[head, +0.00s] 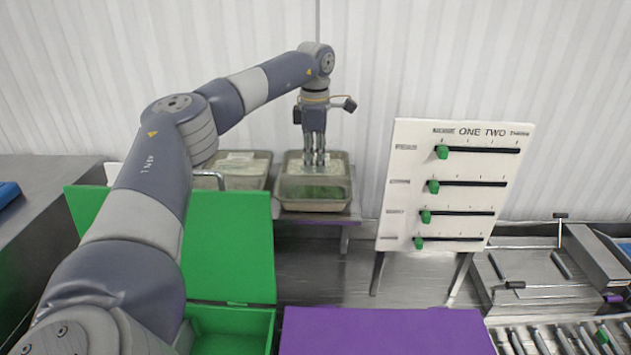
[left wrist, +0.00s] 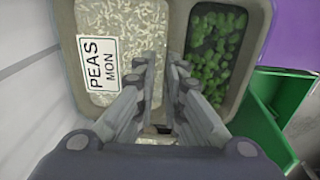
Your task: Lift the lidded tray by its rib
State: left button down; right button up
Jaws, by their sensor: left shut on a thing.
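The lidded tray (head: 316,206) stands on a small stand at the back, left of the white board. In the left wrist view its tan rim (left wrist: 260,60) surrounds a larger compartment of white rice and a smaller one of green peas (left wrist: 213,55), split by the rib (left wrist: 179,22). A label (left wrist: 103,64) reading "PEAS MON" lies over the rice side. A clear lid cannot be made out for certain. My left gripper (head: 314,163) points straight down into the tray; its fingers (left wrist: 162,66) are shut on the rib. My right gripper is not in view.
A second tray (head: 247,172) sits close on the left. The white slider board (head: 455,220) stands close on the right. A green open-lidded box (head: 235,240) and a purple surface (head: 385,330) are nearer. The corrugated wall is just behind.

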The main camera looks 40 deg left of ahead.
aim_at(315, 166)
pick_arm(q)
jog(key=shift+r+p, duration=0.5)
jog(key=shift+r, duration=1.7)
